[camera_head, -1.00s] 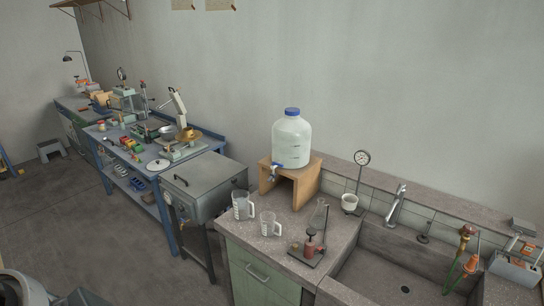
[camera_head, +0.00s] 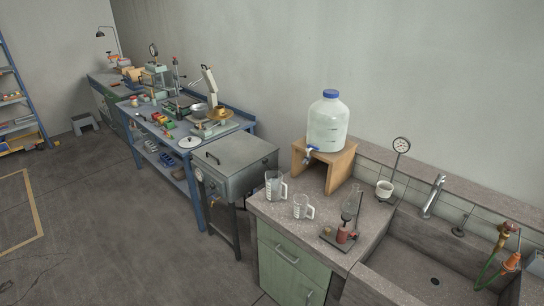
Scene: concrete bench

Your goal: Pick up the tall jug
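Two clear jugs with handles stand upright on the concrete bench top, left of the sink. The taller jug (camera_head: 275,186) is at the left, near the bench's left edge. The shorter jug (camera_head: 302,207) stands just to its right and a little nearer to me. The two look close together but apart. Neither of my grippers shows in the head view, so their state is hidden.
A large water bottle with a blue cap (camera_head: 328,122) stands on a wooden stand (camera_head: 340,167) behind the jugs. A grey metal box (camera_head: 235,160) stands left. The floor (camera_head: 110,235) is clear at front left.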

